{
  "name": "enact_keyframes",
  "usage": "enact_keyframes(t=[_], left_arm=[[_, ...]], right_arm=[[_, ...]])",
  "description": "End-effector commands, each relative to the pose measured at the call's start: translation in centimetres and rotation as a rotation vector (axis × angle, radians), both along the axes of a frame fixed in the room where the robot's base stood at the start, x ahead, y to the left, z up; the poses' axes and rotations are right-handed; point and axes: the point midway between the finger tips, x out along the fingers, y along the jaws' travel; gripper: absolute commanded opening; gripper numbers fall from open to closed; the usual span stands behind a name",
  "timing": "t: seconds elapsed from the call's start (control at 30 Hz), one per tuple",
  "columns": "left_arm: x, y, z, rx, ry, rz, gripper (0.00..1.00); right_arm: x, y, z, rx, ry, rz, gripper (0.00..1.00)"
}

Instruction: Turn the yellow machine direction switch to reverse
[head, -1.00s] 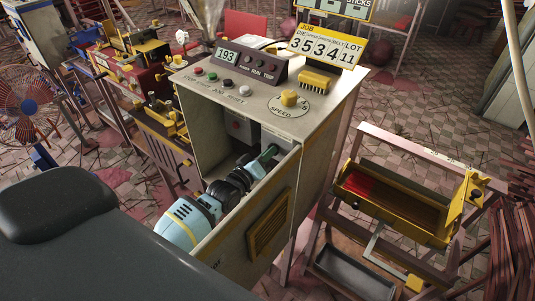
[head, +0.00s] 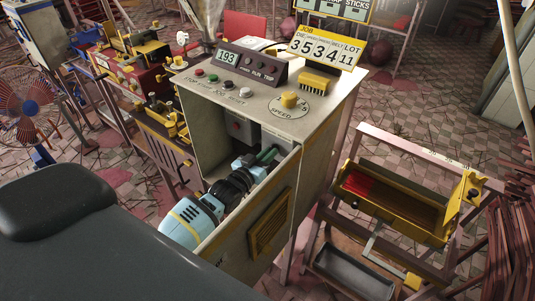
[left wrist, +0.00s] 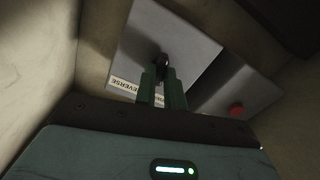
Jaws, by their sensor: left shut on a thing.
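The direction switch shows in the left wrist view as a black knob (left wrist: 161,64) on a light grey plate (left wrist: 180,35). A label reading REVERSE (left wrist: 124,85) is on the plate to the left of the fingers; the rest of the lettering is hidden behind them. My left gripper (left wrist: 162,78) is shut on the knob with its green fingers. In the head view my left gripper (head: 266,156) is inside the open front of the cream machine cabinet (head: 325,110) with yellow fittings; the knob cannot be made out there. My right gripper is not in view.
A red button (left wrist: 236,110) sits on a grey box right of the switch. Cabinet walls and the open door panel (head: 235,240) close in around my left arm. A yellow tray stand (head: 400,205) is at the right, a fan (head: 27,105) at the left.

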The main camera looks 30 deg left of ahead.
Motion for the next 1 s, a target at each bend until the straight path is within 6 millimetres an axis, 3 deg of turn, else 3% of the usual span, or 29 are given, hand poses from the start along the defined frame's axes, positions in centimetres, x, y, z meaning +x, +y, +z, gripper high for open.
enact_keyframes(t=[1.0], left_arm=[[-0.06,-0.21,-0.14,0.895,-0.125,0.0,0.0]], right_arm=[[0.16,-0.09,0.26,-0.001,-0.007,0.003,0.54]])
